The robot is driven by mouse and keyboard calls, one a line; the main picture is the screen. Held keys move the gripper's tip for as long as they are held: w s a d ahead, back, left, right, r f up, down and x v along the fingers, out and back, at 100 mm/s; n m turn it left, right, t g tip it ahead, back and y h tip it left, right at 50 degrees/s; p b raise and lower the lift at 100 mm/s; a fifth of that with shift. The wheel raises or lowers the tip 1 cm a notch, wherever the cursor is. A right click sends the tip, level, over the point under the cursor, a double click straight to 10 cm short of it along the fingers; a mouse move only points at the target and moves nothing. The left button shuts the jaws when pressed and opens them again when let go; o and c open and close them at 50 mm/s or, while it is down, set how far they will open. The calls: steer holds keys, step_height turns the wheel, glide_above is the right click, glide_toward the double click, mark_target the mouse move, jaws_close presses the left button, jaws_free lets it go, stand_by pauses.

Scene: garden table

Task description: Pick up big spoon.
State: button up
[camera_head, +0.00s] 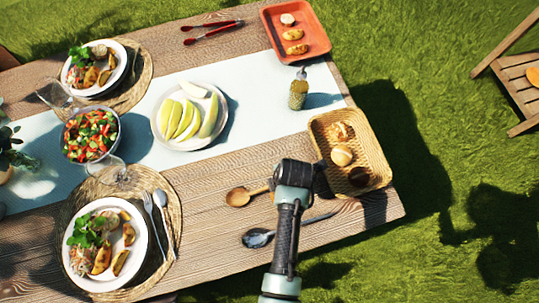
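Two larger spoons lie near the right front of the table. One is a wooden spoon (238,197), its bowl to the left and its handle running right toward my gripper (296,176). The other is a dark metal spoon (257,238), nearer the front edge, with its handle passing behind my arm and showing again to its right. I cannot tell which one is the big spoon. My gripper is above the table, by the end of the wooden handle.
A wicker basket (375,172) with bread rolls stands just right of my gripper. Behind are a plate of melon slices (182,143), a pineapple-like jar (298,93) and an orange tray (269,27). A set plate (77,272) is at left. Bare wood surrounds the spoons.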

steer(key=shift+f, duration=0.15)
jaws_close()
steer(key=shift+w, duration=0.1)
